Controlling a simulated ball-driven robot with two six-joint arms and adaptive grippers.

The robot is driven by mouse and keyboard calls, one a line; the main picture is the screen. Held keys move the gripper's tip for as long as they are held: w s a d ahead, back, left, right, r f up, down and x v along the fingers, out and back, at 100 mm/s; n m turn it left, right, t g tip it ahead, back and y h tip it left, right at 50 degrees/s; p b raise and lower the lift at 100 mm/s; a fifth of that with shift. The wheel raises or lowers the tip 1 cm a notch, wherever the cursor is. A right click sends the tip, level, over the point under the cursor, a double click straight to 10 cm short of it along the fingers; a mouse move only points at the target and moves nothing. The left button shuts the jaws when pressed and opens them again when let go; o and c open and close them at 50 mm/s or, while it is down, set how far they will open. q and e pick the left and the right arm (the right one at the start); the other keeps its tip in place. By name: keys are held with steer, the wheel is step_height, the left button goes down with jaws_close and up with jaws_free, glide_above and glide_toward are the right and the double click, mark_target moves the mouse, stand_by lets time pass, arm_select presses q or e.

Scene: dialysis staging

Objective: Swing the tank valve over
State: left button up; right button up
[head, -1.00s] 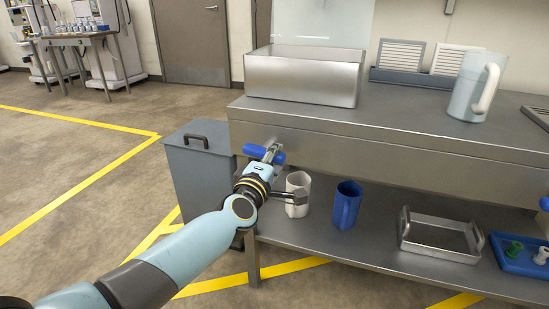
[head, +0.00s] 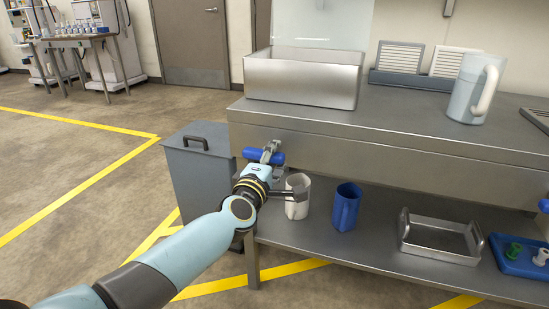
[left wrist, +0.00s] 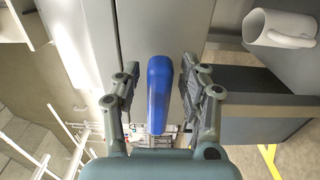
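The tank valve's blue bar-shaped handle (head: 277,158) sits at the left front of the steel bench. In the head view it lies nearly level, its middle partly covered by my left gripper (head: 267,155). In the left wrist view the handle (left wrist: 159,95) runs up and down the picture between the two fingers of my left gripper (left wrist: 158,92). The fingers are open, with a visible gap on each side of the handle. The valve body is mostly hidden. My right gripper is not in view.
A steel basin (head: 303,78) and a translucent jug (head: 474,90) stand on the bench top. A grey bin (head: 200,175) stands left of the bench.

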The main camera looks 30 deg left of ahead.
arm_select(q)
steer(key=shift+s, duration=0.25)
steer(key=v, duration=1.1)
steer(key=shift+s, duration=0.25)
